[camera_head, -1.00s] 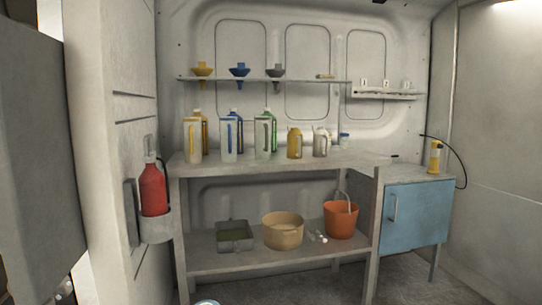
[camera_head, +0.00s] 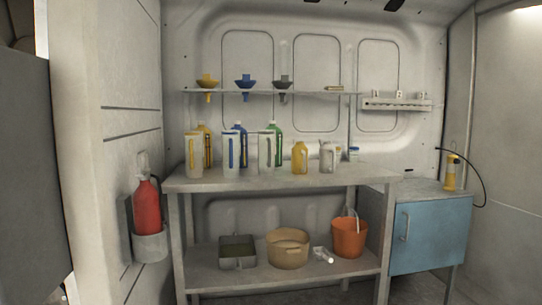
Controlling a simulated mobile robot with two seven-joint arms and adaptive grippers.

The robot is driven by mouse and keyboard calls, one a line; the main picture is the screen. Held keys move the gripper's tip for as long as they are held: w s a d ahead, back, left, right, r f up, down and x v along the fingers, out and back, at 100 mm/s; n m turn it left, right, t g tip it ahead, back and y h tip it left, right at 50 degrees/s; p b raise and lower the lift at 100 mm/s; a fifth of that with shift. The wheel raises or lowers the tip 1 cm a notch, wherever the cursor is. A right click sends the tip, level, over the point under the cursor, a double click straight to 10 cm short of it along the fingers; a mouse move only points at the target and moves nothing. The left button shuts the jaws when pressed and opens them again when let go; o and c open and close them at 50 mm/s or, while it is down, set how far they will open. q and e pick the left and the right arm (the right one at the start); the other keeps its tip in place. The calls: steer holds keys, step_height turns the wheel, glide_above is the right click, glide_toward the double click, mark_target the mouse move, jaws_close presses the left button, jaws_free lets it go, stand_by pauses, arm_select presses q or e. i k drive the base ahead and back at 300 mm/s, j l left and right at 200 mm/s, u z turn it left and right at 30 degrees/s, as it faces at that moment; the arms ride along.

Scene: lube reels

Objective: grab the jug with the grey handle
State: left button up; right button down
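Three tall translucent jugs stand in a row on the workbench (camera_head: 340,177). The left jug (camera_head: 192,157) has a yellow handle, and the middle jug (camera_head: 229,156) has a blue one. The right jug (camera_head: 264,153) appears to have the grey handle, though it is small and a green bottle (camera_head: 277,145) stands close behind it. All three jugs are upright. Neither of my grippers shows in the head view.
Behind the jugs are yellow (camera_head: 207,149) and blue (camera_head: 243,150) bottles. To their right stand an amber container (camera_head: 300,158) and a whitish one (camera_head: 326,158). A fire extinguisher (camera_head: 146,208) hangs at left. A blue cabinet (camera_head: 431,235) adjoins the bench's right end.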

mark_target(266, 138)
steer(key=i+l+u, duration=0.1)
steer(key=i+l, duration=0.65)
steer(key=l, duration=0.15)
